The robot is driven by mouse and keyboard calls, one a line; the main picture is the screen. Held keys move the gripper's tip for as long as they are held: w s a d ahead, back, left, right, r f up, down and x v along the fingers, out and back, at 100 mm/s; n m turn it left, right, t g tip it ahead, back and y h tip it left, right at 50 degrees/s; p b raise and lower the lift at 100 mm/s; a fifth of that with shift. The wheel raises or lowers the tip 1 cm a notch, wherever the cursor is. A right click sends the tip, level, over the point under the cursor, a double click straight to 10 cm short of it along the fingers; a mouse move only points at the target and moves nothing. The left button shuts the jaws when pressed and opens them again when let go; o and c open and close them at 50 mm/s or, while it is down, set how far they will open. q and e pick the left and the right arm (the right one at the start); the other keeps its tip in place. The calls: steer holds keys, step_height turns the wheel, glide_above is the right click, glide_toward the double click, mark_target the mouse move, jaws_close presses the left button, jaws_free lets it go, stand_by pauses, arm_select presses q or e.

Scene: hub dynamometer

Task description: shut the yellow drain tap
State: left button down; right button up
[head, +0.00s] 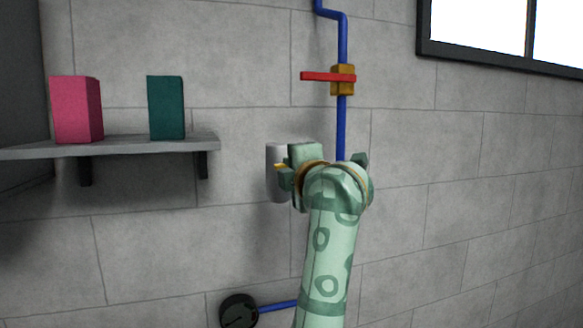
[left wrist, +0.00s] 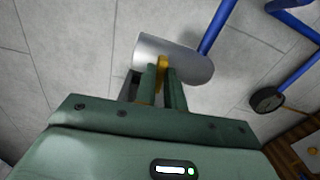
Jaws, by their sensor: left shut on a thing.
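The yellow drain tap (head: 280,166) shows as a small piece in front of a grey cylinder (head: 272,187) on the wall. My left gripper (head: 286,174) is at it, and my wrist hides part of the cylinder and the pipe behind. In the left wrist view, the yellow tap (left wrist: 162,64) sits between the two fingers (left wrist: 162,85) of my left gripper, in front of the silver-grey cylinder (left wrist: 190,64). The gripper is shut on the tap. The tap's exact angle is hard to tell because the fingers cover much of it. My right gripper is not in view.
A blue pipe (head: 341,128) runs up the wall to a brass valve (head: 343,88) with a level red lever (head: 317,76). A dark round gauge (head: 238,311) is below. A shelf (head: 125,147) at left holds a pink box (head: 76,109) and a teal box (head: 166,107).

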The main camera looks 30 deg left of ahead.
arm_select(q)
steer(key=c, duration=1.5)
jaws_free()
steer(key=shift+w, duration=0.1)
steer(key=shift+d, duration=0.1)
steer(key=b+v, duration=0.4)
steer(key=v, duration=1.2)
steer(key=shift+s+d, duration=0.15)
steer(key=shift+s, duration=0.05)
